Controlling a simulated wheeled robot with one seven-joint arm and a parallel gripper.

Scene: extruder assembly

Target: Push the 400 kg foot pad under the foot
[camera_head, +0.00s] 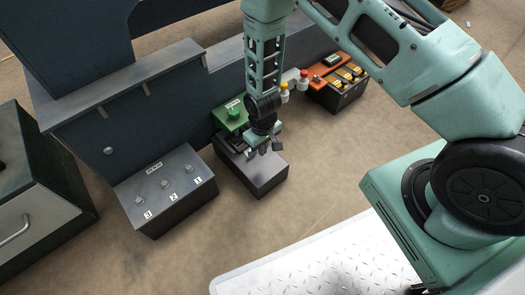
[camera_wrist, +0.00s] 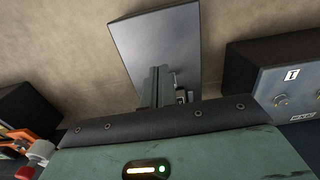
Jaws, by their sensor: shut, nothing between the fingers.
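My gripper (camera_head: 264,150) points down over the dark block with a grey top (camera_head: 262,178), which stands on the floor in front of the machine. In the wrist view the shut, empty fingers (camera_wrist: 165,85) show against the block's smooth grey top (camera_wrist: 150,40). I cannot tell whether the fingertips touch it. No foot pad marked 400 kg can be made out, and I cannot tell which part is the foot.
A grey box (camera_head: 162,190) with knobs numbered 1, 2 and 3 stands left of the block. A green-topped unit (camera_head: 230,116) is behind it, and an orange-topped box (camera_head: 335,85) is at right. The floor in front is clear, up to a tread plate (camera_head: 330,265).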

